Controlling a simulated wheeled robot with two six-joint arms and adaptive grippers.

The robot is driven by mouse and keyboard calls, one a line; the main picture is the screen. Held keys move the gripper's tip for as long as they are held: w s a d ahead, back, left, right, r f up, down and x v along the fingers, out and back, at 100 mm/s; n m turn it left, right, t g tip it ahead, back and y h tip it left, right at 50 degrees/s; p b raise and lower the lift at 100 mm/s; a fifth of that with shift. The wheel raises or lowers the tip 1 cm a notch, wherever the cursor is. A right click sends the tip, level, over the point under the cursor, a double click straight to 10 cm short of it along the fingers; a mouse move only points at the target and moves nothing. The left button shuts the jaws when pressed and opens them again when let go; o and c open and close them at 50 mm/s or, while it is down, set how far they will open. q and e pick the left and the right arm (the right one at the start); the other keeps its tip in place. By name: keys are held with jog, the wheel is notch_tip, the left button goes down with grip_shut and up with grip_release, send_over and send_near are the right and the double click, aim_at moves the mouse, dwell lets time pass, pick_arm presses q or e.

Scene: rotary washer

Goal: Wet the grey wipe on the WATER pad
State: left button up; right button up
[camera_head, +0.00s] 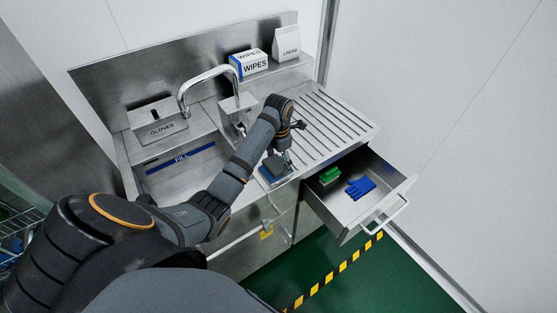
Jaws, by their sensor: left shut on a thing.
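My left arm reaches over the sink to the front of the steel counter, and my left gripper (286,157) points down there. It is shut on the grey wipe (273,164), a small dark grey block. The wipe is at a blue-edged pad (266,178) on the counter's front strip, and overlaps it in the picture. I cannot tell whether the wipe touches the pad or is just above it. No lettering is readable on the pad, and the gripper and wipe hide part of it. My right gripper is not in view.
A drawer (342,210) stands open at the front right, holding a green block (329,175) and a blue glove (361,187). The tap (199,77) arches over the sink. The ribbed drainboard (325,119) is clear.

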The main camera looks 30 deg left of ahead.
aim_at(278, 163)
pick_arm(q)
jog(key=shift+s+f+p, duration=0.1)
jog(key=shift+p, duration=0.2)
dwell(1.1)
notch_tip(278, 163, up, 7)
jog(key=p, duration=1)
dwell(0.4)
